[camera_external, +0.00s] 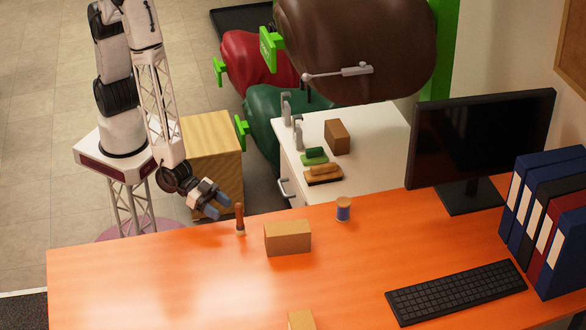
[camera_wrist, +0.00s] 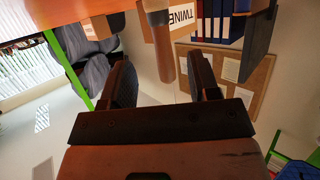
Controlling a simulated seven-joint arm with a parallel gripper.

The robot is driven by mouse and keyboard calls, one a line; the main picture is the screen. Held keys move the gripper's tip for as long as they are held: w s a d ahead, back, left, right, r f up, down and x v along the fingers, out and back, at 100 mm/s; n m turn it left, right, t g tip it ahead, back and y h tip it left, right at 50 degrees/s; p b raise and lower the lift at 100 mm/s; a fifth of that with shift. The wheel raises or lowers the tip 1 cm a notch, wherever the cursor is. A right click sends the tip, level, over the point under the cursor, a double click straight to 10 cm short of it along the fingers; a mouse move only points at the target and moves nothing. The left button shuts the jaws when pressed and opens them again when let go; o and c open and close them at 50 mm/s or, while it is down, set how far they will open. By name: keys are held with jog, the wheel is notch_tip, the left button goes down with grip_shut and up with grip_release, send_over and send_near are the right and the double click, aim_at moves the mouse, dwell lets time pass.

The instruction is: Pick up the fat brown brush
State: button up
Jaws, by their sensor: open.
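A stout brown-handled brush (camera_external: 240,219) stands upright on the orange table near its far left edge, its pale end down. It also shows in the wrist view (camera_wrist: 165,62), running between my two fingers from the top of the picture. My gripper (camera_external: 222,208) is just left of the brush in the external view, tilted down toward the table. In the wrist view my gripper (camera_wrist: 160,68) is open, with a dark finger on each side of the brush and gaps between. I cannot tell whether the brush lies fully between the fingertips in depth.
A cardboard box (camera_external: 288,238) and a blue spool (camera_external: 343,209) stand right of the brush. Another box (camera_external: 301,320) is at the front. Keyboard (camera_external: 456,291), monitor (camera_external: 480,140) and binders (camera_external: 545,215) are at right. A white cabinet (camera_external: 372,130) behind holds small items.

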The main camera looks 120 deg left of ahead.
aim_at(240, 220)
jog(key=shift+w, duration=0.1)
jog(key=shift+x, duration=1.25)
jog(key=shift+w, duration=0.1)
jog(key=shift+x, duration=2.5)
jog(key=shift+a, duration=0.1)
jog(key=c, duration=1)
jog(key=shift+r, duration=0.15)
